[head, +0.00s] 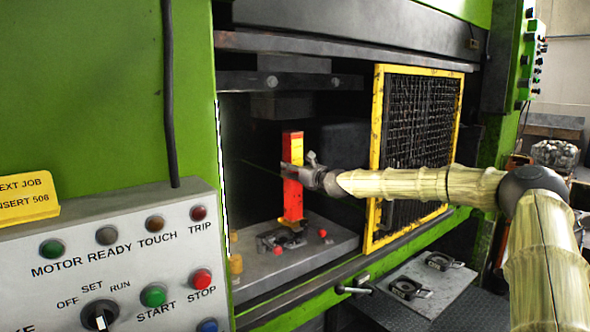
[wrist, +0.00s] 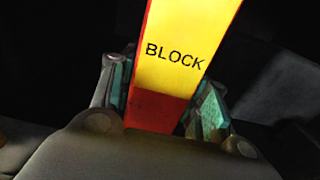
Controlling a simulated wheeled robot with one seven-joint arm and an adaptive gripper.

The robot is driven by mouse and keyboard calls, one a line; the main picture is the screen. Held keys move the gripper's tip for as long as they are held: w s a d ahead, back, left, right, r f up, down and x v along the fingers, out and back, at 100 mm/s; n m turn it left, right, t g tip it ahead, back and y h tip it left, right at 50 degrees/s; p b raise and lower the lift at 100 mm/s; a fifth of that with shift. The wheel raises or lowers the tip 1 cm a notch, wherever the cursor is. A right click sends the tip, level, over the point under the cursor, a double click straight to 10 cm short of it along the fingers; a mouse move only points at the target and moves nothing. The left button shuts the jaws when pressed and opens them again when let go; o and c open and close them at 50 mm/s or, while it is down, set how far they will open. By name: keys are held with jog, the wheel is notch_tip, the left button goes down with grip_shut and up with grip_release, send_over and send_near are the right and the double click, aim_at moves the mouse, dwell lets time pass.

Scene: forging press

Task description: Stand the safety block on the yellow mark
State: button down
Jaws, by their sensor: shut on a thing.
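The safety block (head: 292,200) is a tall red-orange bar with a yellow label. It stands about upright inside the press, above or on the grey bed (head: 338,245); I cannot tell whether its foot touches. My gripper (head: 290,171) comes in from the right and is shut on the block's upper half. In the wrist view the block (wrist: 185,55) shows its yellow label reading "BLOCK", slightly tilted in the picture, between the two teal finger pads of my gripper (wrist: 165,105).
A dark clamp-like fixture (head: 278,242) with red knobs lies at the block's foot. The upper press tool (head: 285,104) hangs above. A yellow-framed mesh guard (head: 375,160) stands right, close to my arm. A control panel (head: 120,265) is at left front.

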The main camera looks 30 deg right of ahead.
jog(key=shift+f, duration=0.3)
jog(key=c, duration=1)
grip_release()
jog(key=shift+f, duration=0.1)
jog(key=shift+o, duration=1.4)
jog(key=shift+a, duration=0.1)
jog(key=shift+s+a, duration=0.1)
jog(key=shift+a, duration=0.15)
jog(key=s+d+b, duration=0.1)
jog(key=s+b, duration=0.1)
jog(key=s, duration=1)
jog(key=shift+d+b, duration=0.15)
jog(key=shift+b, duration=0.15)
